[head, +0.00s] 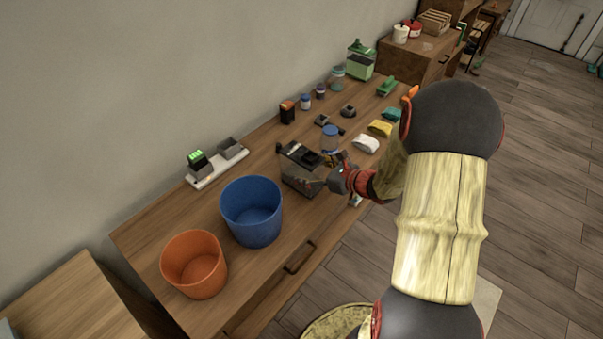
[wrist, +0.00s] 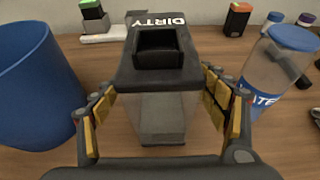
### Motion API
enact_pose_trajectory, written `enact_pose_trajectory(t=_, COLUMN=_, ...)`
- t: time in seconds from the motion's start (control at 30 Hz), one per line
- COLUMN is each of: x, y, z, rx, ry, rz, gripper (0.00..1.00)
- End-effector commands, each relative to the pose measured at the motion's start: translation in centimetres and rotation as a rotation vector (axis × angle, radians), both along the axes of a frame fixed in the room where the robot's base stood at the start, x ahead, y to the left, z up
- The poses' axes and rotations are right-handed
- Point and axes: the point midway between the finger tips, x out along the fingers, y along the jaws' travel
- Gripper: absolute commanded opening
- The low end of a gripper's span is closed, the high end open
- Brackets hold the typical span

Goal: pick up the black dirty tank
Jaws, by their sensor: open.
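The black dirty tank (wrist: 163,68) stands on the wooden table, with a black top marked "DIRTY" in white and a see-through lower body. In the head view the tank (head: 300,157) sits to the right of the blue bucket, partly hidden by my gripper. My gripper (wrist: 161,116) is open, with one finger on each side of the tank's clear body. Small gaps show between the fingers and the body. In the head view my gripper (head: 322,180) is at the tank's near side.
A blue bucket (wrist: 35,85) stands close on the left, and a clear blue-lidded bottle (wrist: 277,75) stands close on the right. An orange bucket (head: 194,264) is farther left. A white base with grey holders (head: 217,167) lies near the wall. Folded cloths (head: 366,145) lie along the right edge.

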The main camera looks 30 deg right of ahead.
Motion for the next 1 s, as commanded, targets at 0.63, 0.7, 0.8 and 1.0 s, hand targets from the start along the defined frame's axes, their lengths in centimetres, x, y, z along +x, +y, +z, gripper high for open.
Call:
enact_pose_trajectory(t=0.63, x=2.2, y=0.7, z=-0.8, rx=-0.001, ry=0.000, rz=0.000, gripper=0.65)
enact_pose_trajectory(t=0.7, x=2.2, y=0.7, z=-0.8, rx=-0.001, ry=0.000, rz=0.000, gripper=0.61)
enact_pose_trajectory(t=0.8, x=2.2, y=0.7, z=-0.8, rx=-0.001, ry=0.000, rz=0.000, gripper=0.55)
enact_pose_trajectory(t=1.0, x=2.2, y=0.7, z=-0.9, rx=-0.001, ry=0.001, rz=0.000, gripper=0.44)
